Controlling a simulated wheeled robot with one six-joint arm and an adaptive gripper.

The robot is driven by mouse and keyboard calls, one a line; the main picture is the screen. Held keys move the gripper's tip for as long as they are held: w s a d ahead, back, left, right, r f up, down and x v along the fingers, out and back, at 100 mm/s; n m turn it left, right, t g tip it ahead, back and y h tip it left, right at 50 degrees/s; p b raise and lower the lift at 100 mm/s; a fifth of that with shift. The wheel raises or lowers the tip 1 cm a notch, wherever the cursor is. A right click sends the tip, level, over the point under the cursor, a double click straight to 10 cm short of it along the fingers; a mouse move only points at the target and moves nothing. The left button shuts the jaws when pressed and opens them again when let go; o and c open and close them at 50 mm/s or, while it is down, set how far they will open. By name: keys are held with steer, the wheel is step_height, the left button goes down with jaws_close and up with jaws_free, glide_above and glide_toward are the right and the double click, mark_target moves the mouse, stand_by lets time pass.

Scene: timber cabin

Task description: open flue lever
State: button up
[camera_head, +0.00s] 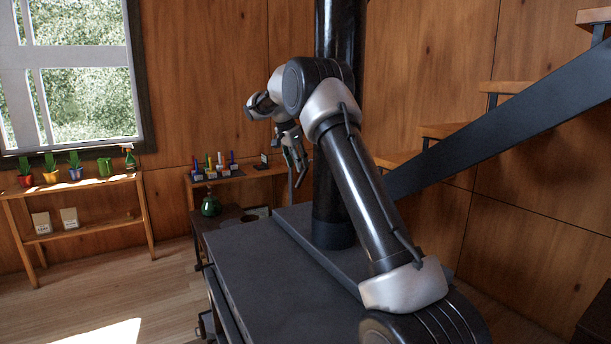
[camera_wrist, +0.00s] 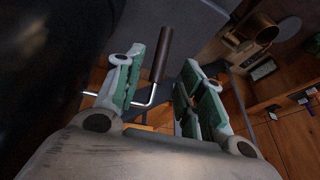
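The lever is a dark brown cylindrical handle (camera_wrist: 163,53) on a thin bent metal rod (camera_wrist: 148,101) in the wrist view. My gripper (camera_wrist: 160,78) is open, with green-padded fingers on either side of the lever. The handle and the bend of the rod appear between the fingers; I cannot tell whether either finger touches them. In the head view, my gripper (camera_head: 294,152) points down just left of a thick black flue pipe (camera_head: 335,200). The lever is too small there to tell from the fingers.
The pipe rises from a dark flat top (camera_head: 270,270). A shelf (camera_head: 240,180) with small coloured items stands behind my gripper. A dark green bottle (camera_head: 210,206) is below it. A sloping dark stair beam (camera_head: 500,125) is at right. Open floor lies at left.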

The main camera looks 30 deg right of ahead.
mark_target(302, 177)
steer(key=x, duration=0.7)
steer(key=shift+w+d+f, duration=0.1)
steer(key=shift+f, duration=0.2)
steer(key=shift+c, duration=0.3)
jaws_close()
